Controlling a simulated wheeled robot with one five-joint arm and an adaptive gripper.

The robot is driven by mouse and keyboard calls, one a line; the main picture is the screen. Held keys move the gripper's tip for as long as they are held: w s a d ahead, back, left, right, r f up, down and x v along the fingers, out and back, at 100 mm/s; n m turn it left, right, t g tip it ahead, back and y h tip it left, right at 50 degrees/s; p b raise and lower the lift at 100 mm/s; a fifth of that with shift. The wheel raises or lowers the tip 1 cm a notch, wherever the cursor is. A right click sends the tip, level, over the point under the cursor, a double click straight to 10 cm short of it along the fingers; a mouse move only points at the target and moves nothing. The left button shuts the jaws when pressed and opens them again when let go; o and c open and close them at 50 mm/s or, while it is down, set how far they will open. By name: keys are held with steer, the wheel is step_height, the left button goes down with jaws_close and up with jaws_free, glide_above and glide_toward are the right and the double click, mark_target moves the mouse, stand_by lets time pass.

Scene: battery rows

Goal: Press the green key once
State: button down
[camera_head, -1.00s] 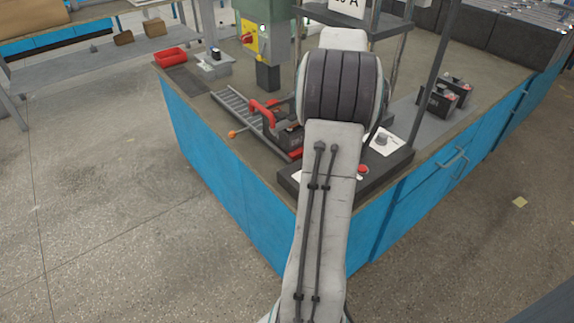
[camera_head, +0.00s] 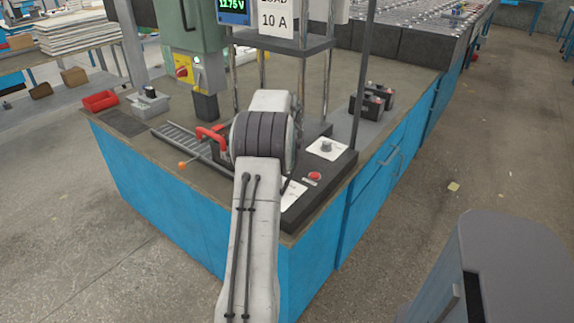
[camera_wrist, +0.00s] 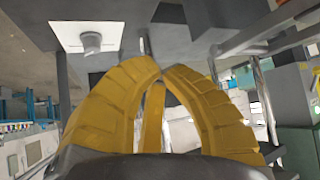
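No green key is plainly visible. On the bench tester, the dark front panel (camera_head: 330,166) carries a red button (camera_head: 314,176) and a grey knob (camera_head: 326,146) on a white plate. A second white plate (camera_head: 292,191) is partly covered by my arm. A small green spot shows on the green column (camera_head: 197,60). My gripper is hidden behind my arm in the head view. In the wrist view, the yellow fingers of my gripper (camera_wrist: 160,67) come together at the tips, with nothing seen between them. The knob (camera_wrist: 91,42) on its white plate appears beyond them at upper left.
A red-handled clamp (camera_head: 211,138) stands left of my arm. A red tray (camera_head: 100,101) is at the bench's far left. Two dark batteries (camera_head: 372,100) stand at the right. Metal posts (camera_head: 363,75) and a 10 A sign (camera_head: 275,20) rise above the tester.

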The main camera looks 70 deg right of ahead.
steer(key=shift+f, duration=0.1)
steer(key=shift+f+b, duration=3.35)
steer(key=shift+f, duration=1)
steer(key=c, duration=1.9)
jaws_free()
jaws_close()
steer(key=shift+f, duration=0.2)
steer(key=shift+f+b, duration=0.2)
steer(key=shift+b, duration=0.15)
